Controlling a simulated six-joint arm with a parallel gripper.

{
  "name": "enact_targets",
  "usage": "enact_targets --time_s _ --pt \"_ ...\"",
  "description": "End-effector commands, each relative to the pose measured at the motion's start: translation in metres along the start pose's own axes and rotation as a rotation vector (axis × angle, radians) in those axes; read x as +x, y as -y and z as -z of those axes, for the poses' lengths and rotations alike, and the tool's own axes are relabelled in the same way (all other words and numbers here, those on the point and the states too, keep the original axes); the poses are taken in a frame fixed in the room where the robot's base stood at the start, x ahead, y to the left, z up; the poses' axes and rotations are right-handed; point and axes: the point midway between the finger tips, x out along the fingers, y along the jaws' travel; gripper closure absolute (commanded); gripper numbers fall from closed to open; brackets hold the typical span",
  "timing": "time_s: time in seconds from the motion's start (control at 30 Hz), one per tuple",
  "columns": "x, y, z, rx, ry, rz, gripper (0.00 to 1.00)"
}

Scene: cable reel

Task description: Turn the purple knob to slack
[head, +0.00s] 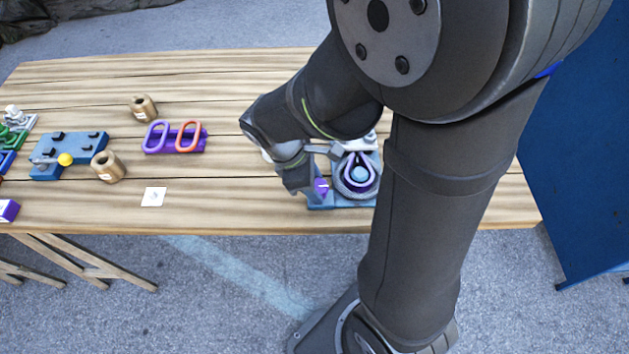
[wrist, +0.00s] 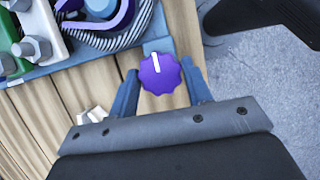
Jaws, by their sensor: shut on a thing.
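The purple knob (wrist: 160,74) sits between my gripper's two fingers in the wrist view, with scalloped edges and a white pointer line aimed up and slightly left. My gripper (wrist: 160,88) is shut on the knob, one finger on each side. In the head view my gripper (head: 308,186) reaches down to the purple knob (head: 321,187) at the near left corner of the blue cable reel base (head: 350,203). The reel (head: 345,187) has a dark coil with a purple loop and a pale blue centre. My arm hides part of the base. Any slack marking is not readable.
Left on the wooden table (head: 250,212) are a purple block with two oval links (head: 172,138), two brass-coloured cylinders (head: 143,107) (head: 107,166), a blue fixture with a yellow ball (head: 68,157) and a white card (head: 153,197). The table's front edge is close to the knob.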

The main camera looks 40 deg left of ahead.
Motion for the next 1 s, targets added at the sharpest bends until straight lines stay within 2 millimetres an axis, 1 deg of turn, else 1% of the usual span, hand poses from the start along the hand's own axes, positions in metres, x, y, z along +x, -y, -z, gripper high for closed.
enact_targets --time_s 0.53,0.57,0.6,0.67,0.9,1.0 --pt "0.0002 0.0002 -0.0001 -0.024 0.0 -0.01 0.78" --pt "0.0002 0.0002 -0.0001 -0.024 0.0 -0.01 0.51" --pt "0.0002 0.0002 -0.0001 -0.023 0.0 -0.01 0.43" --pt "0.0002 0.0002 -0.0001 -0.023 0.0 -0.009 0.33" --pt "0.0 0.0002 -0.0001 -0.022 0.0 -0.009 0.33" --pt "-0.0032 -0.0002 0.0002 -0.022 -0.001 -0.011 0.33"
